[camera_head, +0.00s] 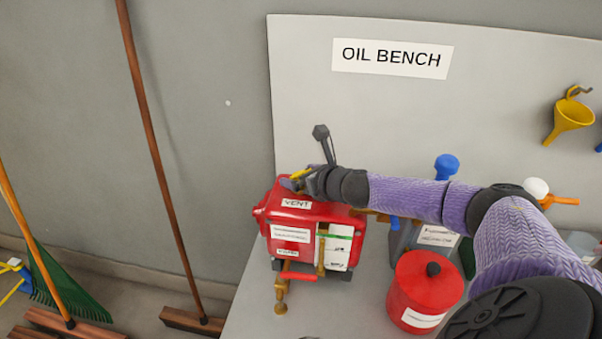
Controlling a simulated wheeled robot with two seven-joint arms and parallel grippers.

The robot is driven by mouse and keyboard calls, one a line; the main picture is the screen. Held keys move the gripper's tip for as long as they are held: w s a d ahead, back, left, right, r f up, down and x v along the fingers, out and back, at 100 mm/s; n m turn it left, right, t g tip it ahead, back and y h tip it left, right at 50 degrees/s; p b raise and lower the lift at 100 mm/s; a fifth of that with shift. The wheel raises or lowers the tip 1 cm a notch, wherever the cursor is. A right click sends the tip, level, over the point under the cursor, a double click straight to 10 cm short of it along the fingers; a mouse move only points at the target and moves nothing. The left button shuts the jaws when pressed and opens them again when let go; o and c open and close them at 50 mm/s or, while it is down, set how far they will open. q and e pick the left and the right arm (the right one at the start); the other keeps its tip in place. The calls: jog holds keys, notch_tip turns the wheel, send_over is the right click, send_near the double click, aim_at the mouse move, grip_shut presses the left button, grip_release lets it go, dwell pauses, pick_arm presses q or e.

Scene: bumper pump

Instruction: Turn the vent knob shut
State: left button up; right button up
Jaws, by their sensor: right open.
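The red tank (290,235) stands at the left end of the grey bench, with a "VENT" label (297,204) near its top edge. My right gripper (294,181) is over the tank's top, just behind the label, reached by my purple-sleeved arm from the right. It is open. The vent knob is hidden or too small to make out beside the fingers, so I cannot tell whether they touch it. A bit of yellow shows at the fingertips. My left gripper is not in view.
A dark lever (323,140) rises behind my right wrist. A brass tap with a red handle (290,277) sticks out of the tank's front. A red lidded can (425,290) stands to the right, below my arm. Brooms lean on the wall at left.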

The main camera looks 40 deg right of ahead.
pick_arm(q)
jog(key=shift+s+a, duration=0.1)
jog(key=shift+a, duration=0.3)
pick_arm(e)
jog(key=shift+w, duration=0.1)
jog(key=shift+c, duration=0.3)
